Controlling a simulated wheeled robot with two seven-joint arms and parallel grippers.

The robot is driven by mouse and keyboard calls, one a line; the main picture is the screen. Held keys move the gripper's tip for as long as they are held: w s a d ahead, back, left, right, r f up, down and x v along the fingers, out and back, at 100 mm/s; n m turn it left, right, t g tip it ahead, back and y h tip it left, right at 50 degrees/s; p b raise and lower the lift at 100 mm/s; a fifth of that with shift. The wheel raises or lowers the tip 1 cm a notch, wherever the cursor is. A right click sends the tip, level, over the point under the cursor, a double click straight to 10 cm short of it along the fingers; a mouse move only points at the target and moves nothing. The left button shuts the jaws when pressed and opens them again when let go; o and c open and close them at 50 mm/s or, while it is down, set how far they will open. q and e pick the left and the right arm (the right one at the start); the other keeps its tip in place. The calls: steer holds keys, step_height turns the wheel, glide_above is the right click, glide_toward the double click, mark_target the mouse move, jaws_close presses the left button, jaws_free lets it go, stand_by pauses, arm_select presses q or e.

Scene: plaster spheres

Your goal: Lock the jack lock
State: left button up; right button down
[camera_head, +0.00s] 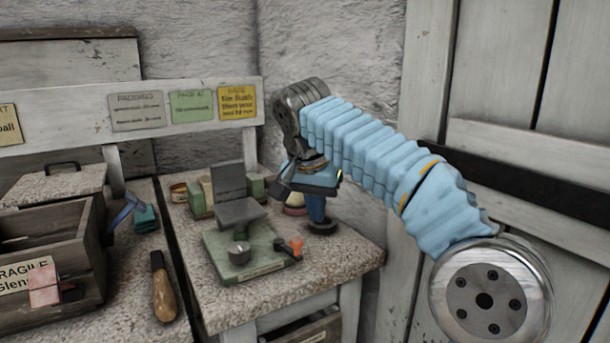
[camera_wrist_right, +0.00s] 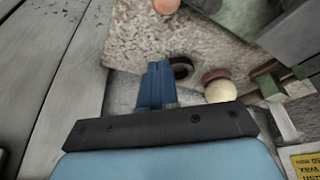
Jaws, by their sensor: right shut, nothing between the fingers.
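A device that looks like the jack lock (camera_head: 245,265) stands on the right-hand table in the head view. It has a green base, a grey tilted plate (camera_head: 240,212), a small round metal cup and a short dark lever with an orange knob (camera_head: 296,245). Part of the orange knob also shows at the top of the wrist view (camera_wrist_right: 165,5). My right gripper (camera_head: 317,218) points down just right of and behind the device, apart from the knob. Its blue fingers (camera_wrist_right: 155,68) are together and empty.
A dark ring (camera_wrist_right: 180,67) lies close beside my right fingertips, with a cream ball (camera_wrist_right: 221,90) near it. Green blocks (camera_head: 198,197) stand behind the device. A wooden crate (camera_head: 50,260) and a wooden-handled tool (camera_head: 163,290) are at left. The table's front right is clear.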

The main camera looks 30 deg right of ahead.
steer(key=a+v, duration=0.1)
steer(key=v, duration=0.8)
steer(key=shift+w, duration=0.3)
steer(key=shift+d, duration=0.1)
